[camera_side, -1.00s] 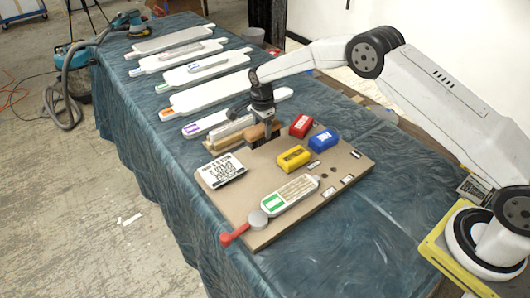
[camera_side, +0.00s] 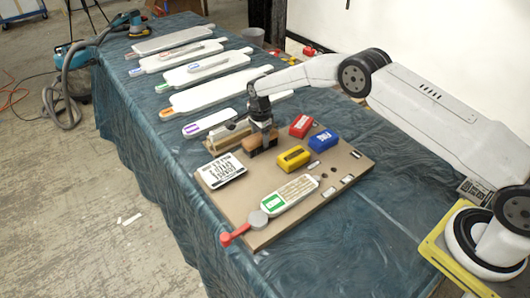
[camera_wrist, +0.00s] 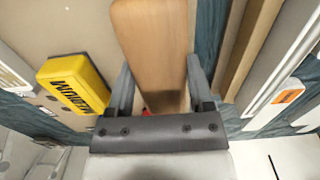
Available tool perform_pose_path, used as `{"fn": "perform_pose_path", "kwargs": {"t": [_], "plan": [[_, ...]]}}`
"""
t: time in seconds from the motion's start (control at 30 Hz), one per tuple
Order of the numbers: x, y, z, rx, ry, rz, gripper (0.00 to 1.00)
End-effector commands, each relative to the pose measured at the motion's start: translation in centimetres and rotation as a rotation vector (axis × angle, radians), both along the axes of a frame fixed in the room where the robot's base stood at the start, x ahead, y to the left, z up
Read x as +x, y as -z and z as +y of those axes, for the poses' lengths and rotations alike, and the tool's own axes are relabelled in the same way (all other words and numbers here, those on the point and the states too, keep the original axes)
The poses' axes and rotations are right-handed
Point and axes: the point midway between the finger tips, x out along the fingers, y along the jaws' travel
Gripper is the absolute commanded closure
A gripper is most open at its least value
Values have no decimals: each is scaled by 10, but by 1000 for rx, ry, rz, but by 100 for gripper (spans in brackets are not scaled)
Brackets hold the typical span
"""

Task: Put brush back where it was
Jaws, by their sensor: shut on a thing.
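The brush shows in the wrist view as a smooth tan wooden body (camera_wrist: 152,45) between the two fingers of my gripper (camera_wrist: 160,90). In the side view my gripper (camera_side: 261,137) points down over the far part of the tan board (camera_side: 220,207), and the brush's brown wood (camera_side: 252,151) shows at its fingertips. My gripper is shut on the brush. The fingers hide part of the brush, and I cannot tell whether it touches the board.
A yellow block (camera_side: 293,159), a blue block (camera_side: 323,140) and a red block (camera_side: 301,126) stand right of my gripper. A white label card (camera_side: 223,170) lies to the left. A wooden holder (camera_side: 222,138) stands just behind. A green-labelled white paddle (camera_side: 290,194) lies nearer.

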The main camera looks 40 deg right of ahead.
Motion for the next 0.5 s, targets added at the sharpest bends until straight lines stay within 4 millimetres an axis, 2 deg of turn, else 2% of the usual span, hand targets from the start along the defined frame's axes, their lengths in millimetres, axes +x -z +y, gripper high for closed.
{"fn": "perform_pose_path", "kwargs": {"t": [0.37, 0.4, 0.47, 0.5], "plan": [[0, 3, 0, 0, 0, -1, 88], [0, 2, 0, 0, 0, 0, 20], [0, 2, 0, 0, 0, 0, 1], [0, 2, 0, 0, 0, 0, 0]]}}
